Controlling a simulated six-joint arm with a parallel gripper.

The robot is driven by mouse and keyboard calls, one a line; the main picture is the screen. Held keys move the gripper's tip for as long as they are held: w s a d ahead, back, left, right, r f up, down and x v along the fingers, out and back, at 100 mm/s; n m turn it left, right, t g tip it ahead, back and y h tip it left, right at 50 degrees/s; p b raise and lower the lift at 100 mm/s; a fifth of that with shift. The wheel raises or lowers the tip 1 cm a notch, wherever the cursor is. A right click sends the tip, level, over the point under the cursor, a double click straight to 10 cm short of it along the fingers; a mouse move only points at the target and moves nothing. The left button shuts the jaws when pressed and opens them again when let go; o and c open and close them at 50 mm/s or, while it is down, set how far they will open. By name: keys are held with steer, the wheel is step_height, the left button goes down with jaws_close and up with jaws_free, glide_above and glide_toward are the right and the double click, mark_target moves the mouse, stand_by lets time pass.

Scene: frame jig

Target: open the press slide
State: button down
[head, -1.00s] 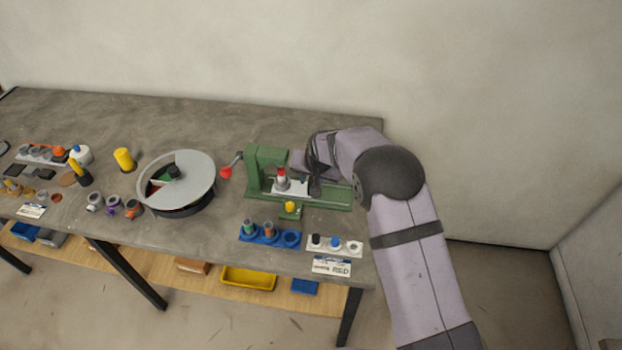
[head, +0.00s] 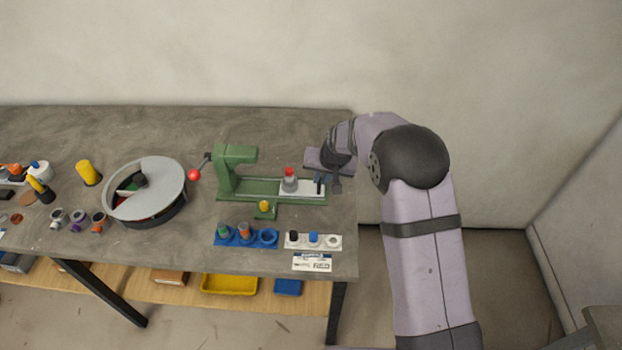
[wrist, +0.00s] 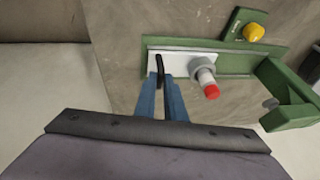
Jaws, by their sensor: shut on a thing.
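The green press (head: 237,168) stands near the bench's right end. Its pale slide (head: 314,187) sits at the right end of the green bed, clear of the press head. A grey fitting with a red top (head: 289,182) stands on the slide; it also shows in the wrist view (wrist: 204,76). My gripper (head: 323,184) is at the slide's right part. In the wrist view its blue fingers (wrist: 164,88) are shut on the slide's thin black handle (wrist: 160,69). The fingers partly hide the handle's lower end.
A red-knobbed lever (head: 195,174) sticks out left of the press, and a yellow button (head: 264,206) sits in front. A blue holder (head: 245,237) and a white holder (head: 312,241) lie nearer the front edge. A round turntable (head: 145,190) stands left.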

steer(key=c, duration=1.8)
jaws_free()
steer(key=shift+c, duration=0.2)
steer(key=b+v, duration=0.2)
steer(key=v, duration=0.5)
steer(key=shift+r, duration=0.2)
